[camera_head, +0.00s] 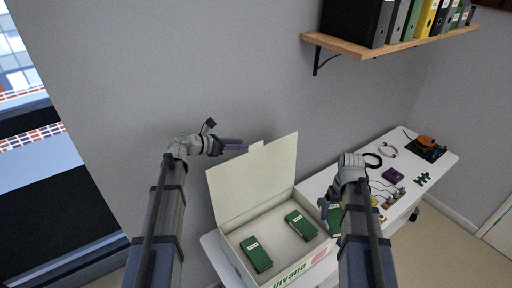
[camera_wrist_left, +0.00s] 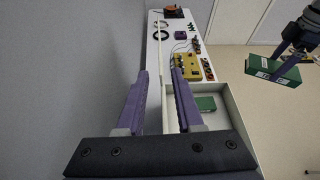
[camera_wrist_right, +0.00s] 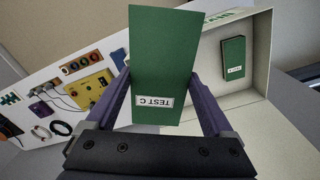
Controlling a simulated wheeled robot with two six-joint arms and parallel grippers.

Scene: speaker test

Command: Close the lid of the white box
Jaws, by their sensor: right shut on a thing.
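The white box (camera_head: 318,255) stands on the table in the head view with its lid (camera_head: 252,182) up. Two green blocks (camera_head: 257,254) (camera_head: 301,224) lie inside. My left gripper (camera_head: 238,146) is open and empty near the lid's top edge. In the left wrist view its fingers (camera_wrist_left: 163,78) are apart, with the lid's thin edge (camera_wrist_left: 165,95) showing between them; contact cannot be told. The box interior also shows in the right wrist view (camera_wrist_right: 262,55).
The white table (camera_head: 385,143) right of the box carries cables, a yellow board (camera_wrist_right: 90,92), a purple box (camera_head: 393,174) and an orange tool (camera_head: 427,141). A wooden shelf (camera_head: 400,44) with binders hangs on the wall above. The wall is behind the lid.

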